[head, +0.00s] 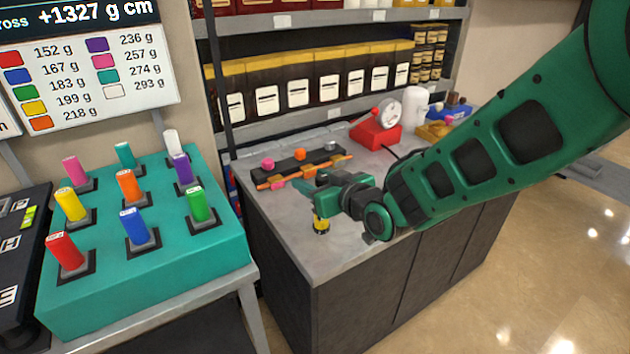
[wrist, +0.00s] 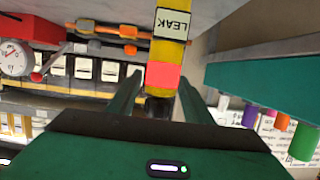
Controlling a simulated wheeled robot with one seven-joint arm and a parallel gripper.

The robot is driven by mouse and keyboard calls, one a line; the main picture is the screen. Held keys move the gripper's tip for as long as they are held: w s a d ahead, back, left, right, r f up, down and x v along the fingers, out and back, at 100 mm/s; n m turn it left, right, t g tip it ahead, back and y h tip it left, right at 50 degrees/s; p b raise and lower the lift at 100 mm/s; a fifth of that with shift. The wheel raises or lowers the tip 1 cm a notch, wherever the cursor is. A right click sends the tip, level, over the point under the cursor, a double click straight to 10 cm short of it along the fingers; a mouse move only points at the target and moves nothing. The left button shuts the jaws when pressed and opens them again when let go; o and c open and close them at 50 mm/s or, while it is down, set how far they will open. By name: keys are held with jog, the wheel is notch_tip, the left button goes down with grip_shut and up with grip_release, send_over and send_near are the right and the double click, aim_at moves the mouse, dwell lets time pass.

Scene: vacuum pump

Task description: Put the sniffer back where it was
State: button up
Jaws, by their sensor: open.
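The sniffer appears to be the yellow and black stick (head: 320,223) near the left front edge of the grey counter, below my gripper (head: 319,204). In the wrist view the same stick (wrist: 168,50) is yellow with a white LEAK label, a pink-red band and a dark end. My gripper (wrist: 158,92) is open, and its two fingers stand on either side of the stick. A gap shows beside the stick at each finger. My gripper partly covers the stick in the head view, and I cannot tell exactly how its lower end rests.
A dark rack (head: 300,166) with orange and pink parts lies behind my gripper on the counter (head: 290,240). A red gauge device (head: 375,133) and white cylinder (head: 416,105) stand farther back. A teal block (head: 140,280) with several coloured pieces is at left. Free counter lies in front.

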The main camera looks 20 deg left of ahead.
jog(key=v, duration=1.2)
jog(key=shift+d+r, duration=0.1)
